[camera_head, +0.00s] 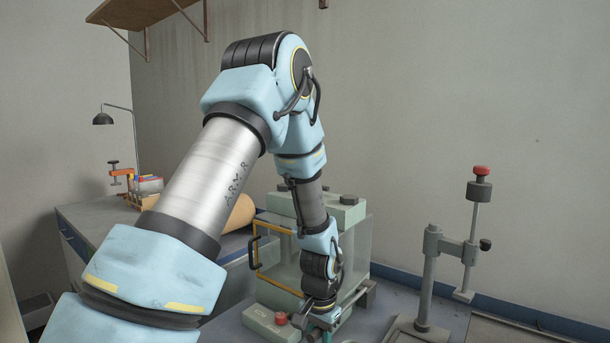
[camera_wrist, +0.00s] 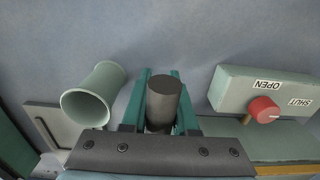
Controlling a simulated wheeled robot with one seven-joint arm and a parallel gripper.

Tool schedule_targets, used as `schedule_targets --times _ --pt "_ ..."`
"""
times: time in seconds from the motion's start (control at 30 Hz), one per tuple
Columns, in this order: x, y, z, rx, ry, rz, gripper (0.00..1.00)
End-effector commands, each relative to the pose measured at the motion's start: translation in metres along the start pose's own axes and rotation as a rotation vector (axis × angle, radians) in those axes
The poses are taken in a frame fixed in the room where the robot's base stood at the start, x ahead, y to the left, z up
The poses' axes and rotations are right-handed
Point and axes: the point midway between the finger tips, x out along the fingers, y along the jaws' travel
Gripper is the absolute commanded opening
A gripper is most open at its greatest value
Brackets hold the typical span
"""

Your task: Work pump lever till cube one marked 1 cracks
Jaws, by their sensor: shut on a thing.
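My gripper (camera_wrist: 160,100) has its teal fingers on both sides of a dark grey cylinder, which looks like the grip of the pump lever (camera_wrist: 165,97), and is shut on it. In the head view my gripper (camera_head: 322,322) is low in front of the green press (camera_head: 348,214), at the right of the pump block (camera_head: 262,322). This block has a red knob (camera_wrist: 264,109) between the labels OPEN and SHUT. The press has a yellow-framed front with a black handle. No cube marked 1 can be made out; my arm hides part of the press.
A pale green hollow tube or cup (camera_wrist: 98,95) lies left of the gripper in the wrist view. A grey stand with a red-topped rod (camera_head: 430,270) stands at right. A back-left bench holds a clamp (camera_head: 121,173), a tan cylinder (camera_head: 240,213) and a lamp (camera_head: 104,118).

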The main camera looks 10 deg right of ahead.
Motion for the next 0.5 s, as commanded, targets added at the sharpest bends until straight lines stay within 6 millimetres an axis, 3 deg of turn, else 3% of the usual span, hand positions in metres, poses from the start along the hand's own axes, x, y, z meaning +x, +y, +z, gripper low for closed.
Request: schedule_targets --times 0.17,0.5 --pt "-0.004 0.0 -0.001 0.0 0.001 0.0 0.0" --pt "-0.044 0.0 -0.008 0.0 0.002 0.0 0.0"
